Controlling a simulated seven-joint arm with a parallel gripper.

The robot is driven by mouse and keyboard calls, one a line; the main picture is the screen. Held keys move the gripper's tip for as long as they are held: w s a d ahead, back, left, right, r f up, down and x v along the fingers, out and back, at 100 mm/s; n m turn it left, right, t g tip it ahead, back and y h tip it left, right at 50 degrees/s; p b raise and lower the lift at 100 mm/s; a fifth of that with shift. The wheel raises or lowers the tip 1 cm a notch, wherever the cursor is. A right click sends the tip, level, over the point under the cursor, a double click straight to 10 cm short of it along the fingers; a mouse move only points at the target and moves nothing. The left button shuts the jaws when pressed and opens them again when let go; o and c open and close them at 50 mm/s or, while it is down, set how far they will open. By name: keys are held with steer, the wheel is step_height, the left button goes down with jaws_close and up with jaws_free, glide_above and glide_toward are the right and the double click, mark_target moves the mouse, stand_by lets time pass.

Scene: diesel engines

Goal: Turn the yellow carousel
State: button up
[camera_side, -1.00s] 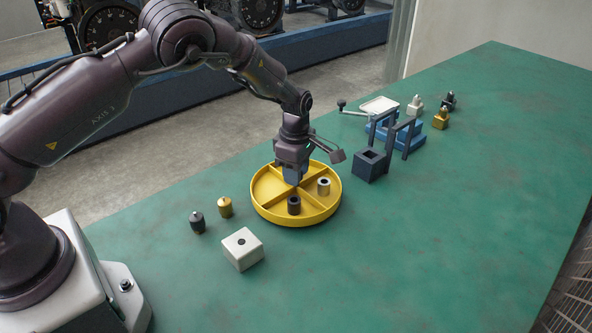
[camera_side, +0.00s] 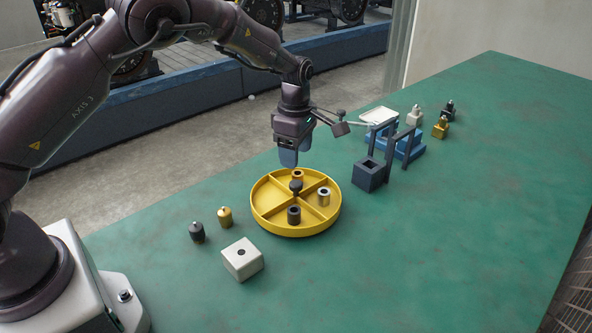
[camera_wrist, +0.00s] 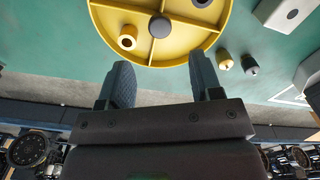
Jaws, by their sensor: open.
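The yellow carousel (camera_side: 262,217) is a round, low-rimmed tray on the green bench, split by cross walls. A dark knob (camera_side: 295,187) stands at its centre. It holds a black ring-like part (camera_side: 293,215), a silver-tan one (camera_side: 323,196) and a brass one (camera_side: 297,175) near the far side. My gripper (camera_side: 288,159) hangs above the carousel's far edge, clear of it. In the wrist view the carousel (camera_wrist: 185,50) fills the top, and its knob (camera_wrist: 159,25) lies beyond the spread, empty fingers of my gripper (camera_wrist: 160,80).
A white block with a hole (camera_side: 242,259), a dark part (camera_side: 197,233) and a brass part (camera_side: 225,217) stand at front left. A blue fixture (camera_side: 370,174), a white tray (camera_side: 379,115) and several small parts stand at back right.

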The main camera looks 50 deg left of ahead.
steer(key=shift+r, duration=2.4)
steer(key=s+r+m+t, duration=0.2)
steer(key=s+r+m, duration=0.3)
steer(key=s, duration=0.5)
steer(key=s+r+m+t, duration=0.1)
steer(key=s+r+m, duration=0.5)
steer(key=s+m, duration=0.4)
steer(key=s+d+r+m+t, duration=0.1)
steer(key=s+r+m, duration=0.4)
steer(key=s, duration=0.5)
steer(key=m+t, duration=0.1)
steer(key=m, duration=0.1)
steer(key=shift+s+r+m+t, duration=0.2)
steer(key=shift+m+t, duration=0.1)
